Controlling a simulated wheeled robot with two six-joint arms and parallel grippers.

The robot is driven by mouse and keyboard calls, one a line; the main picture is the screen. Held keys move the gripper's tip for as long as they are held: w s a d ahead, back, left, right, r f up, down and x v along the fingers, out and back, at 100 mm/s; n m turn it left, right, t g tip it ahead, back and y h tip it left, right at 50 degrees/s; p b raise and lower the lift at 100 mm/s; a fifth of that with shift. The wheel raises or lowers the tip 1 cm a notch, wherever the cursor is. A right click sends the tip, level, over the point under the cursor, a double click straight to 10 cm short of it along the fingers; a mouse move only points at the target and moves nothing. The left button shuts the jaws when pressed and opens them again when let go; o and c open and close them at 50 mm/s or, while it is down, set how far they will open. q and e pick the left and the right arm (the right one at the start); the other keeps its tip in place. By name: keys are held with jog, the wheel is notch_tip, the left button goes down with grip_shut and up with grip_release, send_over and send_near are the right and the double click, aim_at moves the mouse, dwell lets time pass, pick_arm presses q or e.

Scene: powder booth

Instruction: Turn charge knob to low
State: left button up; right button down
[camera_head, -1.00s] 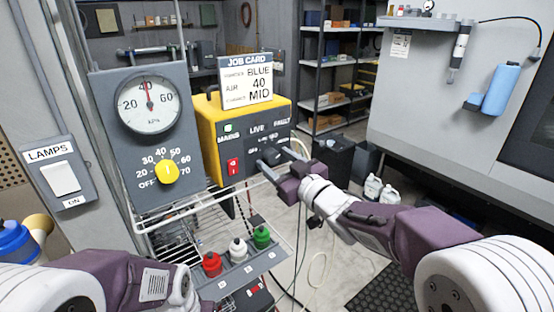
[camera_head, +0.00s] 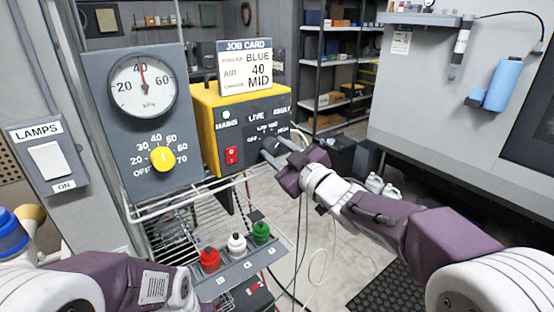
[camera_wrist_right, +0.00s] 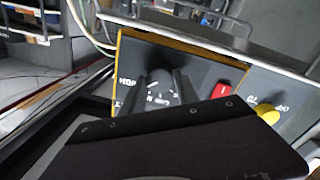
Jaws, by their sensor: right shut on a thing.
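The charge knob (camera_wrist_right: 160,84) is a small dark knob on the dark front panel of the yellow control box (camera_head: 205,100). In the head view, my right gripper (camera_head: 274,146) reaches it from the lower right and its fingers cover most of it. Small scale words, including LOW and MID, show just above the fingers. In the right wrist view, my right gripper (camera_wrist_right: 163,92) has one finger on each side of the knob and is shut on it. Which mark the knob points to cannot be told. My left arm shows at the lower left, but its gripper is out of view.
A red switch (camera_head: 232,155) sits left of the knob. A grey gauge panel (camera_head: 120,140) with a yellow knob (camera_head: 162,158) stands further left. The job card (camera_head: 245,68) reads BLUE, 40, MID.

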jog(key=n+b, duration=0.3)
jog(key=shift+f+n, duration=0.25)
jog(key=shift+n, duration=0.15)
jog(key=n+b, duration=0.2)
jog(key=n, duration=0.1)
jog(key=shift+n+b, duration=0.4)
jog(key=n+b, duration=0.2)
jog(key=n, duration=0.1)
jog(key=shift+n+y, duration=0.3)
jog(key=shift+r+n+b, duration=0.15)
jog(key=shift+n+b, duration=0.65)
jog(key=shift+n, duration=1.2)
jog(key=c, duration=0.9)
grip_release()
